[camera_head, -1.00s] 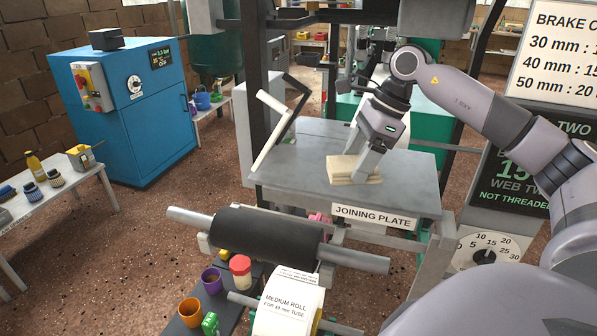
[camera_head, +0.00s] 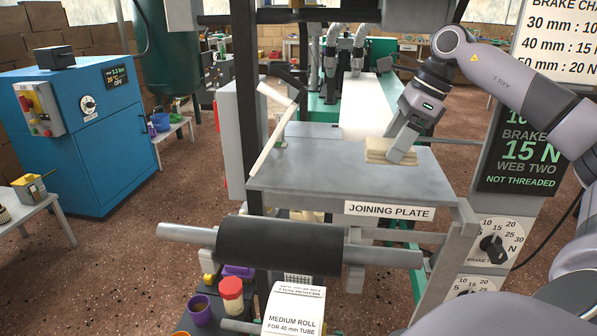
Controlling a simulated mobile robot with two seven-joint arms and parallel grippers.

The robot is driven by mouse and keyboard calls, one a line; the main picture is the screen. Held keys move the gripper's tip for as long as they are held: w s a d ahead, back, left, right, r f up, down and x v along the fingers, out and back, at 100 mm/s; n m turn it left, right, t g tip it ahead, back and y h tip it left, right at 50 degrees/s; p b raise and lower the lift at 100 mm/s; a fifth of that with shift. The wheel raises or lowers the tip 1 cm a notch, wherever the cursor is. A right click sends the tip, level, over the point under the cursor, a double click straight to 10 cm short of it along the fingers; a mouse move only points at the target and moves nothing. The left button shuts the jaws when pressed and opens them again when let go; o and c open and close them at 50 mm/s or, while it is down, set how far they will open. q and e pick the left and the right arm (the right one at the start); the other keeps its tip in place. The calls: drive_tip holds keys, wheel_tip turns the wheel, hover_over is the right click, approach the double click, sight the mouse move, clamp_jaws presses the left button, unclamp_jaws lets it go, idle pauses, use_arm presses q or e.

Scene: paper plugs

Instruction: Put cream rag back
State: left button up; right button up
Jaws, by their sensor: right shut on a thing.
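The cream rag (camera_head: 378,154) is a folded, layered pad on the grey joining plate (camera_head: 310,172), towards its back right part. My right gripper (camera_head: 397,155) comes down from the upper right and is shut on the rag. My left gripper is not in view.
A black roller (camera_head: 281,246) lies in front of the plate. Below it are a medium roll (camera_head: 296,310), a red-lidded jar (camera_head: 231,295) and a purple cup (camera_head: 200,309). A dark upright post (camera_head: 244,90) stands at the plate's left. The plate's left and front parts are bare.

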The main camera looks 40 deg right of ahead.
drive_tip(key=shift+w+a+r+p, duration=0.15)
drive_tip(key=shift+w+r+p, duration=0.05)
drive_tip(key=shift+p, duration=0.3)
drive_tip(key=shift+w+a+r+p, duration=0.25)
drive_tip(key=shift+w+a+p, duration=0.6)
drive_tip(key=shift+p, duration=0.4)
drive_tip(key=w+a+p, duration=0.1)
drive_tip(key=w+a, duration=0.1)
drive_tip(key=w, duration=0.1)
drive_tip(key=w+a+p, duration=0.2)
drive_tip(key=w+a, duration=0.1)
drive_tip(key=w, duration=0.1)
drive_tip(key=w+a+p, duration=0.1)
drive_tip(key=w+a, duration=0.1)
drive_tip(key=w, duration=0.1)
drive_tip(key=shift+w+a+f+p, duration=0.15)
drive_tip(key=shift+a+f+p, duration=0.1)
drive_tip(key=shift+a+p, duration=0.15)
drive_tip(key=shift+w+a+f, duration=0.1)
drive_tip(key=shift+w+a, duration=0.4)
drive_tip(key=shift+w, duration=0.2)
drive_tip(key=shift+w+a+f, duration=0.15)
drive_tip(key=shift+f, duration=0.15)
wheel_tip(320, 180, down, 3)
drive_tip(key=shift+r, duration=0.1)
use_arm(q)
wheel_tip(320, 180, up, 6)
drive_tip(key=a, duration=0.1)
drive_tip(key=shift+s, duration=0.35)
